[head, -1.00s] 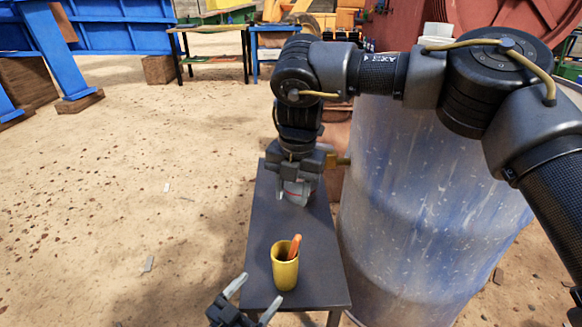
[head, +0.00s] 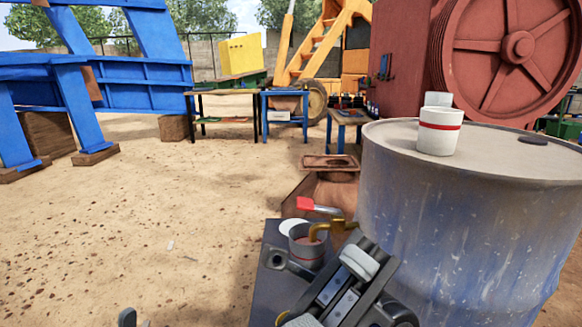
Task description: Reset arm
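My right gripper (head: 325,262) is at the lower middle of the head view, seen from behind and above. Its fingers are spread apart, with nothing visible between them. Just beyond it a grey cup (head: 307,245) stands upright at the far end of the small dark table (head: 270,290), beneath a brass tap (head: 330,228) with a red-topped handle (head: 318,207). I cannot tell whether the gripper touches the cup. Of my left gripper only a dark tip (head: 127,317) shows at the bottom edge. The yellow cup is mostly or wholly hidden behind my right gripper.
A large blue drum (head: 450,235) stands close on the right, with a white red-banded cup (head: 440,130) on top. Work tables (head: 225,92) and a blue steel frame (head: 130,60) stand farther back. The sandy ground on the left is open.

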